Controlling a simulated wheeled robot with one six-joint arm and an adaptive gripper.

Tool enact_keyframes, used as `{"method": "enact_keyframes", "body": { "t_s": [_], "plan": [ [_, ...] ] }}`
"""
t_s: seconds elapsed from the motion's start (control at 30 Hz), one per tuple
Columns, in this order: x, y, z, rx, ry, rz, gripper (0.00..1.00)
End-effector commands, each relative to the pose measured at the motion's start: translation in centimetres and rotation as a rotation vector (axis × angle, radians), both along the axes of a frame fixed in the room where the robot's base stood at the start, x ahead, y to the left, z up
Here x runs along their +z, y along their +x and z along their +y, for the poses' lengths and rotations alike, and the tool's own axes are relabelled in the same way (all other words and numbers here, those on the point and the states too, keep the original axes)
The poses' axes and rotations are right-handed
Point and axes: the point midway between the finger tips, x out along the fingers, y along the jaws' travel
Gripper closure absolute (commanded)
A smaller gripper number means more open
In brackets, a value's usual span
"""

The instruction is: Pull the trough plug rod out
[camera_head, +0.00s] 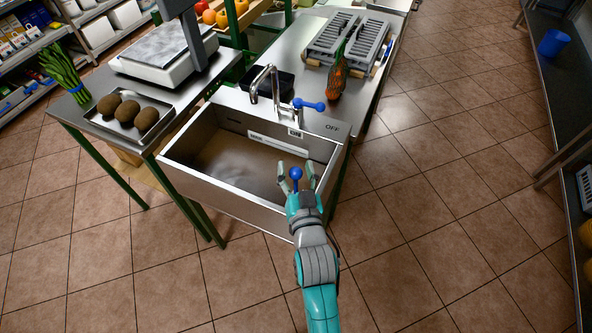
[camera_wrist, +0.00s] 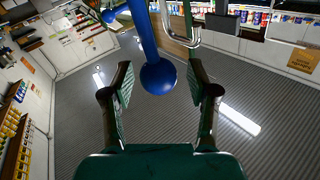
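The trough plug rod (camera_wrist: 147,35) is blue with a round ball knob at its end (camera_wrist: 158,78). In the head view its blue knob (camera_head: 295,173) shows over the near right part of the steel trough (camera_head: 215,193). My gripper (camera_head: 295,170) is open, with one finger on each side of the knob. In the wrist view my gripper (camera_wrist: 160,85) has the knob between its spread fingertips, with a gap on both sides. The plug end of the rod is hidden.
A chrome tap (camera_head: 265,82) and a blue-knobbed lever (camera_head: 310,104) stand at the trough's back edge, beside an "OFF" label. A tray of brown round produce (camera_head: 135,118) and a scale (camera_head: 165,55) are at left. Grey trays (camera_head: 365,45) lie behind. Floor at right is clear.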

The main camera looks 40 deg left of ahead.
Motion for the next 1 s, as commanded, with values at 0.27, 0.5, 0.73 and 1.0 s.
{"method": "enact_keyframes", "body": {
  "t_s": [0.27,0.5,0.73,1.0],
  "plan": [
    [-0.2,-0.4,-0.5,0.000,-0.002,0.002,0.41],
    [-0.3,-2.8,-3.1,0.000,-0.003,0.004,0.41],
    [-0.2,-5.6,-6.1,0.000,-0.002,0.002,0.41],
    [-0.2,-7.7,-8.3,-0.001,-0.001,0.002,0.41]
  ]
}}
